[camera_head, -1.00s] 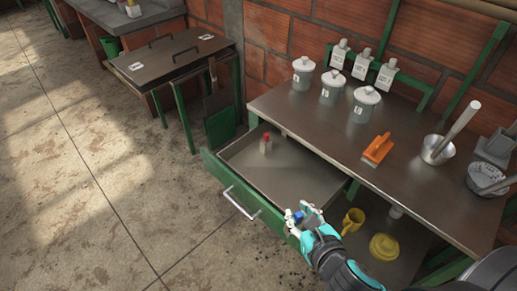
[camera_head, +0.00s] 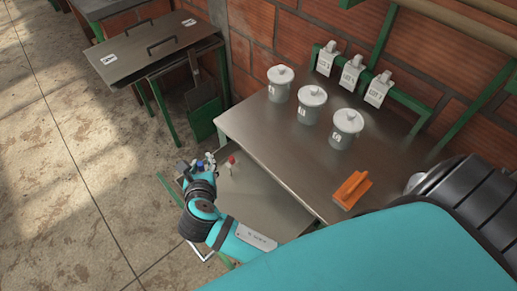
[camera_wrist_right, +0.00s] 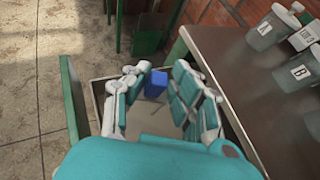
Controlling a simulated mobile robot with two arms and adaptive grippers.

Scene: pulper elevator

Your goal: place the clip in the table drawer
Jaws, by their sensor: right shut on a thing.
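My right gripper (camera_head: 197,165) is shut on a small blue object (camera_head: 200,166). In the right wrist view the blue object (camera_wrist_right: 156,84) shows between the fingers (camera_wrist_right: 155,95), its shape partly hidden; I cannot tell for sure that it is the clip. The table drawer (camera_head: 262,205) is pulled open, and its grey inside shows below the table top. The gripper is over the drawer's far left part; whether the object touches the bottom cannot be told. A small white item with a red top (camera_head: 231,161) is in the drawer near the gripper. My left gripper is not in view.
The metal table (camera_head: 290,150) bears several lidded grey pots (camera_head: 311,104) and an orange tool (camera_head: 351,189). A second table (camera_head: 150,60) with a handled lid is at the back left. The floor on the left is clear.

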